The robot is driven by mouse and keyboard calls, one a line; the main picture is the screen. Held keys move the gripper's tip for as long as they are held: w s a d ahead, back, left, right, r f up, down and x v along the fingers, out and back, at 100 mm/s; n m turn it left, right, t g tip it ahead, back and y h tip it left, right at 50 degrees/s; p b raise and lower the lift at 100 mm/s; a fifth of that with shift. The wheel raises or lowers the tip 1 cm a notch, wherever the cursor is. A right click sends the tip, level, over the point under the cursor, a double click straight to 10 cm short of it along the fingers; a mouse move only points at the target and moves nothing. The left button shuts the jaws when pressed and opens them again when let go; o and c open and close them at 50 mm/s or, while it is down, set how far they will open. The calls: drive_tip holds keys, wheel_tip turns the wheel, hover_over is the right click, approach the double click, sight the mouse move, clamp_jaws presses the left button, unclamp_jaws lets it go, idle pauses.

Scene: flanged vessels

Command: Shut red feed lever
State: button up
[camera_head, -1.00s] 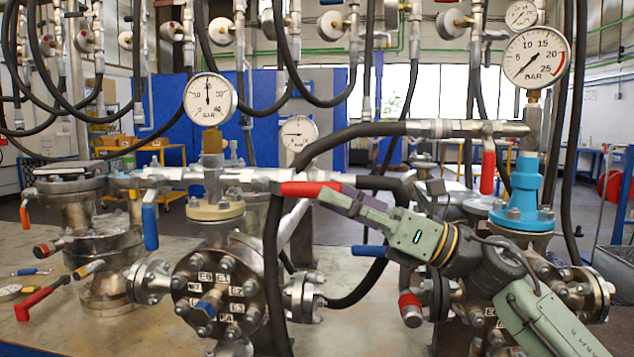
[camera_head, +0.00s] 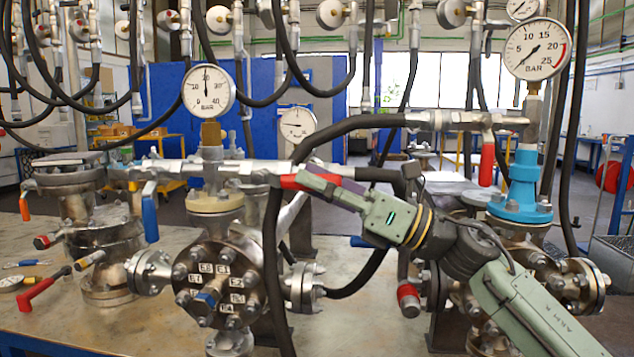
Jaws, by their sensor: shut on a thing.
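A red lever (camera_head: 290,181) sits at the right end of the pale horizontal pipe, just above and right of the middle vessel (camera_head: 215,280). My gripper (camera_head: 318,186) comes in from the right and is shut on this red lever. The jaws cover part of the handle, so its full length and exact angle are hard to tell. A second red lever (camera_head: 487,160) hangs straight down from the pipe beside the blue flanged fitting (camera_head: 523,190), apart from my gripper.
A black hose (camera_head: 272,250) loops close around the gripper and down past the middle vessel. Dial gauges (camera_head: 209,90) stand on the vessels. A blue lever (camera_head: 150,215) hangs at left.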

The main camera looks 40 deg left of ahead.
clamp_jaws()
drive_tip(key=shift+f+b, duration=0.15)
drive_tip(key=shift+b, duration=0.15)
